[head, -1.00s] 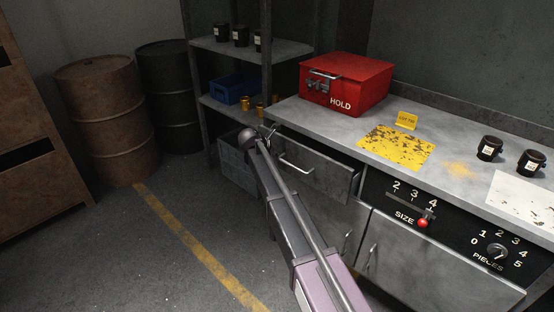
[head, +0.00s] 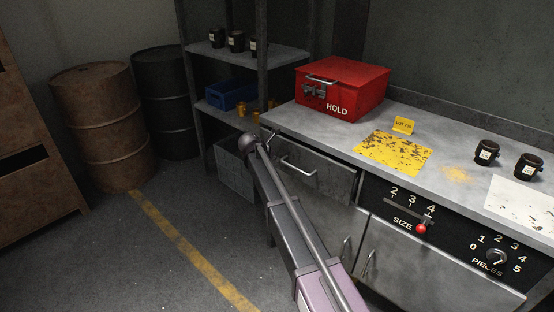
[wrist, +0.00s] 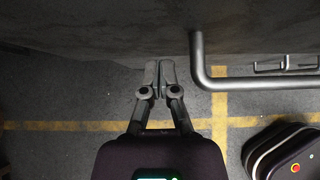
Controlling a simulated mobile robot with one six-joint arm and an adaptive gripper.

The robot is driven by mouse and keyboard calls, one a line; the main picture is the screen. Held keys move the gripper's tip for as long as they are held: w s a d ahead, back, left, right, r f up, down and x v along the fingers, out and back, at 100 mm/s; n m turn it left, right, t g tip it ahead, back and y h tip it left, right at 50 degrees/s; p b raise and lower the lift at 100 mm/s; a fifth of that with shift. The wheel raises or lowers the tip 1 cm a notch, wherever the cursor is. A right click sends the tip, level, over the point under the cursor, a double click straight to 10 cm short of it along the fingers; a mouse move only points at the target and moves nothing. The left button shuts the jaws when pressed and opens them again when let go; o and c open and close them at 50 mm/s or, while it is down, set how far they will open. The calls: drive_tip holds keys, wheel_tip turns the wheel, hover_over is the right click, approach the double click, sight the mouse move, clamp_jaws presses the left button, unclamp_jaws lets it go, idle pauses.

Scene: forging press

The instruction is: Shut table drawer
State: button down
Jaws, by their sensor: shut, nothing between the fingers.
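The table drawer (head: 328,178) is the grey metal front under the left part of the grey table (head: 290,122). In the head view its front sits close under the tabletop edge, with little or no gap; I cannot tell if it is fully flush. Its bar handle (head: 298,168) is to the right of my gripper (head: 270,136). In the wrist view my gripper (wrist: 158,75) is shut and empty, its fingertips at or very near the drawer front (wrist: 120,38). The handle (wrist: 198,60) is just right of the fingers, not held. Contact is hard to tell.
A red HOLD box (head: 343,88) stands on the table above the drawer. A shelf rack (head: 262,60) is behind the table's left end. Cabinet doors (head: 420,265) and a control panel (head: 445,230) are to the right. The floor on the left is free, before the barrels (head: 100,125).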

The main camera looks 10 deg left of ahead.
drive_tip(key=s+f+p+v, duration=0.1)
drive_tip(key=p+v, duration=0.6)
drive_tip(key=v, duration=0.5)
drive_tip(key=shift+s+a+f, duration=0.15)
drive_tip(key=shift+s+a, duration=0.25)
drive_tip(key=shift+a, duration=0.1)
drive_tip(key=s+d+f+t+h+b, duration=0.2)
drive_tip(key=s+d+b, duration=0.4)
drive_tip(key=b, duration=0.5)
drive_tip(key=s+d+f+t+h+b, duration=0.2)
drive_tip(key=s+d+f+t+b, duration=0.3)
drive_tip(key=d+b, duration=0.5)
drive_tip(key=shift+s+d+f+t+h+b, duration=0.35)
drive_tip(key=shift+s+d+f, duration=0.4)
drive_tip(key=shift+s, duration=0.4)
drive_tip(key=shift+w, duration=0.1)
